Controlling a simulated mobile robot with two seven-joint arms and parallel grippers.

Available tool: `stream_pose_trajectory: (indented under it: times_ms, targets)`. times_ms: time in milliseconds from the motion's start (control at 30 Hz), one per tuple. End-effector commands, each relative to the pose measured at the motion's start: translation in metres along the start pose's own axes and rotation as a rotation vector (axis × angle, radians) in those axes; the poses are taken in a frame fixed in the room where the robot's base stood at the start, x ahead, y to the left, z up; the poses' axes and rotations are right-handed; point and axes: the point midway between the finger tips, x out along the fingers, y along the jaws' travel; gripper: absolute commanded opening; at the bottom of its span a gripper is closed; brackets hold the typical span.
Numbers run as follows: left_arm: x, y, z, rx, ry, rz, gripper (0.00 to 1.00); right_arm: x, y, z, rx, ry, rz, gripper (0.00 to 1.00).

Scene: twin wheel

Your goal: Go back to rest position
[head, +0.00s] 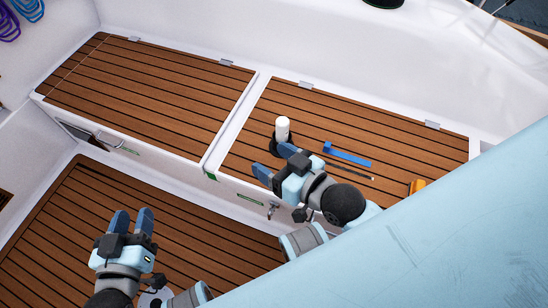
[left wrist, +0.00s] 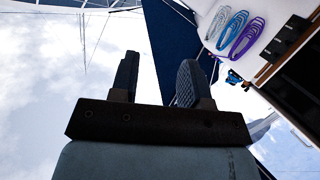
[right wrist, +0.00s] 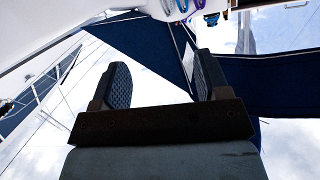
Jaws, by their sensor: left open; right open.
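My left gripper (head: 132,222) is open and empty above the lower wooden floor in the head view. Its two fingers (left wrist: 158,82) stand apart in the left wrist view, with sky and a dark blue cloth behind them. My right gripper (head: 268,162) is open near the front edge of the right wooden bench. Its fingers (right wrist: 160,78) stand apart with nothing between them in the right wrist view. From the head view I cannot tell how high the right gripper is above the bench.
A white cylinder with a dark base (head: 282,130) stands on the right bench (head: 350,115), close behind my right gripper. A blue tool (head: 347,155), a thin dark rod (head: 350,171) and an orange item (head: 416,187) lie to its right. The left bench (head: 150,85) is mostly clear.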

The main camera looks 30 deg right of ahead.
Motion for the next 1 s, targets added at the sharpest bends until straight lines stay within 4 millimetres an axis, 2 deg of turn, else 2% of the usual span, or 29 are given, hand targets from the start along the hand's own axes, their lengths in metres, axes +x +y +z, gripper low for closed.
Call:
stream_pose_trajectory:
  times_ms: [267, 667, 1000]
  targets:
    - [-0.002, 0.000, -0.003, -0.001, -0.006, -0.004, 0.43, -0.001, 0.000, -0.004, -0.003, -0.001, 0.001, 0.69]
    - [-0.020, -0.003, -0.056, 0.025, -0.122, -0.051, 0.43, -0.019, 0.003, -0.057, -0.030, -0.118, 0.051, 0.69]
    - [-0.045, -0.009, -0.094, 0.054, -0.248, -0.098, 0.43, -0.044, 0.008, -0.095, -0.058, -0.243, 0.098, 0.69]
